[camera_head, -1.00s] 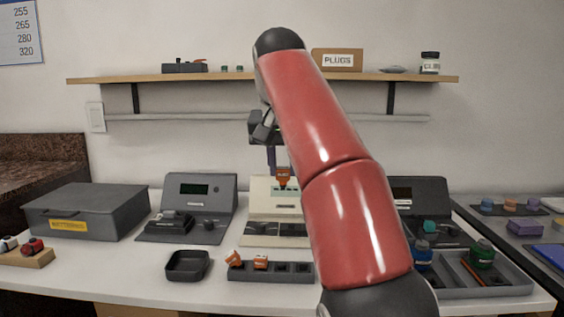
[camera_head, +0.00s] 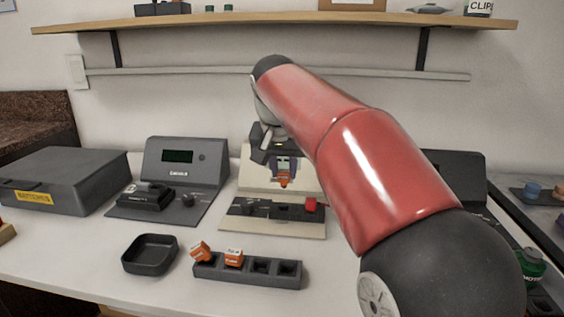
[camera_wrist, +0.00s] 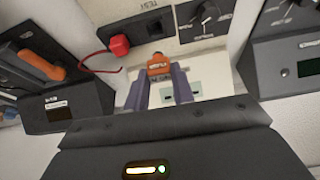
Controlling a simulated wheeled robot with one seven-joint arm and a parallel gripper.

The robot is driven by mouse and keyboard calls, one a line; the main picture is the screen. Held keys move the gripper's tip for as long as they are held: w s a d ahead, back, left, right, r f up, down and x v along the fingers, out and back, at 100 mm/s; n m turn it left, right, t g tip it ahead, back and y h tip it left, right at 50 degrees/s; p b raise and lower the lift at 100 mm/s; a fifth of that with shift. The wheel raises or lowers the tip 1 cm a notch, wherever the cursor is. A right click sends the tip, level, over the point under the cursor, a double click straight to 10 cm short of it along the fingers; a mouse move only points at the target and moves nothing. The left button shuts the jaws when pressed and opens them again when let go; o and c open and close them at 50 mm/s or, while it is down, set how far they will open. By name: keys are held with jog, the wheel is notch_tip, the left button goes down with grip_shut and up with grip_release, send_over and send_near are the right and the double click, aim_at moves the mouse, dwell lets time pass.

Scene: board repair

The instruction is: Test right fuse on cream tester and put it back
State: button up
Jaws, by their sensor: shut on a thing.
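My gripper (camera_head: 280,164) is shut on an orange fuse (camera_head: 284,178), with the fuse hanging below the fingertips. The fuse also shows between the fingers in the wrist view (camera_wrist: 158,66). It is in the air in front of the upright panel of the cream tester (camera_head: 250,180), above its dark control strip.
A small dark tray (camera_head: 150,256) sits left of the rack. A grey tester (camera_head: 186,163) stands left of the cream one, with a grey lidded box (camera_head: 62,178) further left. A shelf (camera_head: 290,20) runs above. My arm hides much of the right side.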

aim_at(283, 179)
notch_tip(283, 179, down, 3)
jog(key=b, duration=0.3)
jog(key=shift+f, duration=0.2)
jog(key=shift+f+b, duration=0.4)
jog(key=shift+f, duration=0.25)
jog(key=shift+f, duration=1)
dwell(2.6)
jog(key=o, duration=1.4)
jog(key=shift+c, duration=0.2)
jog(key=shift+r, duration=0.15)
jog(key=shift+r+p, duration=1.35)
jog(key=shift+p, duration=0.05)
jog(key=shift+r, duration=0.1)
